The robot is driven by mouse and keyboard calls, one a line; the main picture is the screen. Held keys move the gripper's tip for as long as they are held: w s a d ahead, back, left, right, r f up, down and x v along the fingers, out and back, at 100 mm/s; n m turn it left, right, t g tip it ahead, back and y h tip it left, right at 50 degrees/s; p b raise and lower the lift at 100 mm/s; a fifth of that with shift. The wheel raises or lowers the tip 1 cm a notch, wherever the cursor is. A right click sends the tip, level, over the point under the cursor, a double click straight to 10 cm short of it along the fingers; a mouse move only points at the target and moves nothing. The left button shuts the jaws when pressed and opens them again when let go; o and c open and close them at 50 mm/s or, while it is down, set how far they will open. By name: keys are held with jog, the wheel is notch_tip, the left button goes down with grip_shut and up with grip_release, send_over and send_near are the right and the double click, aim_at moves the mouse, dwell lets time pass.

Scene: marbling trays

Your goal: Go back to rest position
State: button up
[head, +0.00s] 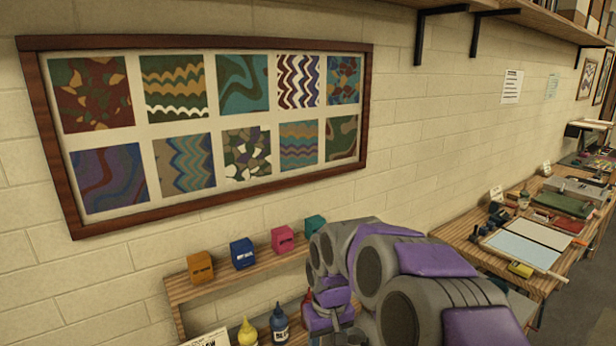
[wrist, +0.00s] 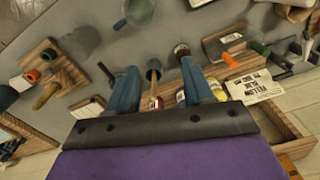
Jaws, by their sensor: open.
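My gripper (wrist: 159,66) shows in the wrist view with its two blue fingers apart. Between the fingers, in the picture, are a small dark-topped item (wrist: 153,66) and a small red-and-white container (wrist: 156,103); I see no contact with either finger. In the head view my grey and purple arm is folded in the lower middle, in front of a wooden shelf (head: 185,292). The fingers cannot be made out there.
Orange (head: 200,268), blue (head: 242,253) and pink (head: 282,239) blocks stand on the shelf. Yellow (head: 248,333) and blue (head: 279,325) bottles are below. A framed pattern board (head: 48,130) hangs on the wall. A cluttered workbench (head: 455,229) stands right. The wrist view shows a printed card (wrist: 255,86).

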jog(key=s+d+m+g+b, duration=0.1)
jog(key=s+d, duration=0.4)
jog(key=s, duration=1.2)
jog(key=s+d+f+m+b, duration=0.1)
jog(key=s+d, duration=0.4)
jog(key=s, duration=1.2)
jog(key=shift+s+m+g+b, duration=0.25)
jog(key=shift+m+g+b, duration=0.15)
jog(key=shift+m+b, duration=0.6)
jog(key=shift+f, duration=0.1)
